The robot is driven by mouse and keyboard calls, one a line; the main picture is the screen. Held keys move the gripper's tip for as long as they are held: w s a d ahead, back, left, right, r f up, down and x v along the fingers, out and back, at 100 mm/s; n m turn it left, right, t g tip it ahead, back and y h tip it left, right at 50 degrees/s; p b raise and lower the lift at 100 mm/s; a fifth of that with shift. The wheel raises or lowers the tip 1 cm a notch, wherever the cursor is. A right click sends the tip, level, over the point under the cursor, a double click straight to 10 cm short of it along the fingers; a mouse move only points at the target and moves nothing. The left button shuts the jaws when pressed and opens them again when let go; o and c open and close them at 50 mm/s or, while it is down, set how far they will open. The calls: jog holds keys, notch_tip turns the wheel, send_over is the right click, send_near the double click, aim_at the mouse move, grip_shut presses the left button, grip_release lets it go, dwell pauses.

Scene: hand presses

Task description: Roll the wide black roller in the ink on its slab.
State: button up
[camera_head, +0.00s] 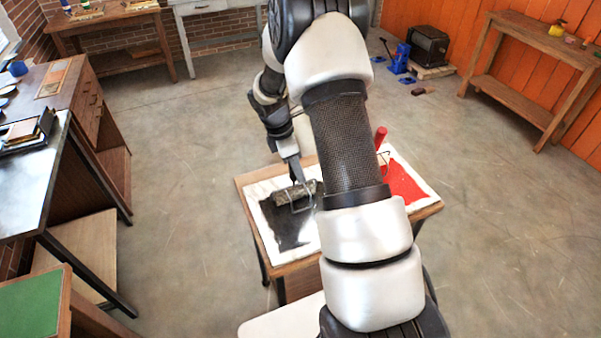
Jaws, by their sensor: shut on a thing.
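The wide black roller (293,195) is at the upper part of the black ink patch (283,228) on its white-edged slab (258,212). It looks to be on or just above the ink; I cannot tell if it touches. My gripper (291,163) is above the roller, pointing down, and shut on it at the handle. The fingers are small and partly dark in this view. My arm hides the right part of the black slab and perhaps part of the roller.
A second slab with red ink (405,184) lies at the right on the same small wooden table (430,209), with a red-handled tool (380,138) there. A metal-topped bench (30,178) stands left and a wooden table (535,45) right. Open floor surrounds the small table.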

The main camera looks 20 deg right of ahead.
jog(key=shift+w, duration=0.4)
jog(key=s, duration=1.5)
jog(key=shift+b, duration=0.35)
dwell(0.7)
jog(key=shift+r, duration=0.15)
